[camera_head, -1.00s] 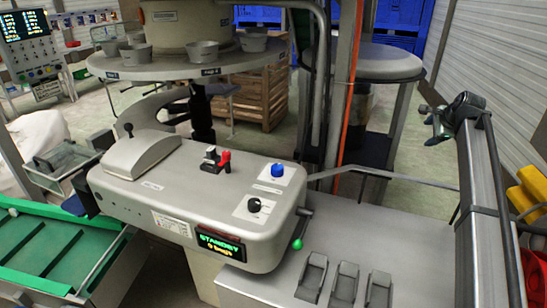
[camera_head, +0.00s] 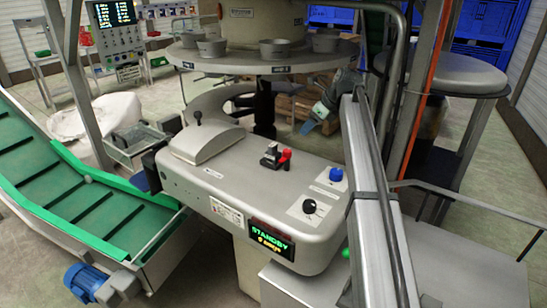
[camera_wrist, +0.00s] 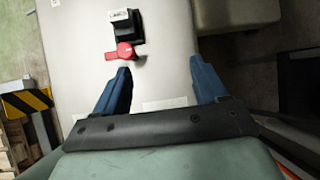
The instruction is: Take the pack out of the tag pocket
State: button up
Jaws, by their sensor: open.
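On top of the grey machine housing (camera_head: 250,185) is a small black holder (camera_head: 270,155) with a pale top. In the wrist view the holder (camera_wrist: 124,28) has a white, printed piece (camera_wrist: 122,15) at its top, which may be the pack in its pocket; I cannot tell for sure. A red knob (camera_wrist: 124,52) is beside it. My gripper (camera_head: 308,127) is above the housing's far right part, apart from the holder. In the wrist view my gripper (camera_wrist: 160,65) shows two blue fingers spread wide, with nothing between them but the housing's surface.
A blue knob (camera_head: 336,174) and a black knob (camera_head: 309,206) stand on the housing near my arm. A green conveyor (camera_head: 90,210) slopes at the left. A round table with grey cups (camera_head: 272,47) is behind. A display (camera_head: 271,242) reads STANDBY.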

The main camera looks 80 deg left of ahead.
send_near(273, 145)
jog(key=shift+g+h, duration=0.4)
jog(key=a+f, duration=0.1)
jog(key=s+a+f, duration=0.1)
jog(key=f, duration=0.1)
jog(key=a+f, duration=0.2)
jog(key=shift+s, duration=0.4)
jog(key=shift+d+f+x, duration=0.1)
jog(key=shift+d+x, duration=0.1)
jog(key=shift+x, duration=1.25)
jog(key=shift+d+f+x, duration=0.1)
jog(key=shift+d+x, duration=0.05)
jog(key=shift+x, duration=1.3)
jog(key=shift+w, duration=0.1)
jog(key=shift+c, duration=0.3)
jog(key=c, duration=1.1)
jog(key=shift+r, duration=0.15)
